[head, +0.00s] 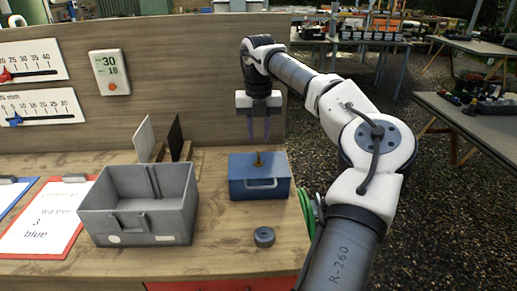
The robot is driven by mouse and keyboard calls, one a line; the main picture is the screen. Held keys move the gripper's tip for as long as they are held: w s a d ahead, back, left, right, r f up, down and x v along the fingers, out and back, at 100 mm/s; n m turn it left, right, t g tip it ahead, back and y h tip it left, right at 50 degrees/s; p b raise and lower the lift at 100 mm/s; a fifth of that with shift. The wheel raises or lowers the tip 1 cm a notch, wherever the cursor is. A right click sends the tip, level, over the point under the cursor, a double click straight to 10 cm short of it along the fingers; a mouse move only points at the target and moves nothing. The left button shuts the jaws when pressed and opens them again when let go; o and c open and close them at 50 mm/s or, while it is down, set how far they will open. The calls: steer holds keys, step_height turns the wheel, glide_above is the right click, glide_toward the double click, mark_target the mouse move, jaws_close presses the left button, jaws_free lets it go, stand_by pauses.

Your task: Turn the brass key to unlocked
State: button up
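The brass key (258,159) stands upright on the top of a blue box (236,190) with a pale handle on its front. The key is small here, and I cannot read which way it is turned. My gripper (259,138) points down above the box, with its two purple fingers apart and nothing between them. The fingertips appear a little above the key, not touching it.
A grey open bin (150,220) stands left of the box. A dark round piece (264,237) lies in front, and a green coil (307,212) is at the bench's right edge. A red clipboard (45,220) lies far left. A wooden panel (190,75) rises behind.

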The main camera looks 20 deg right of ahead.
mark_target(258, 153)
step_height(258, 153, up, 7)
stand_by(0.3)
stand_by(0.4)
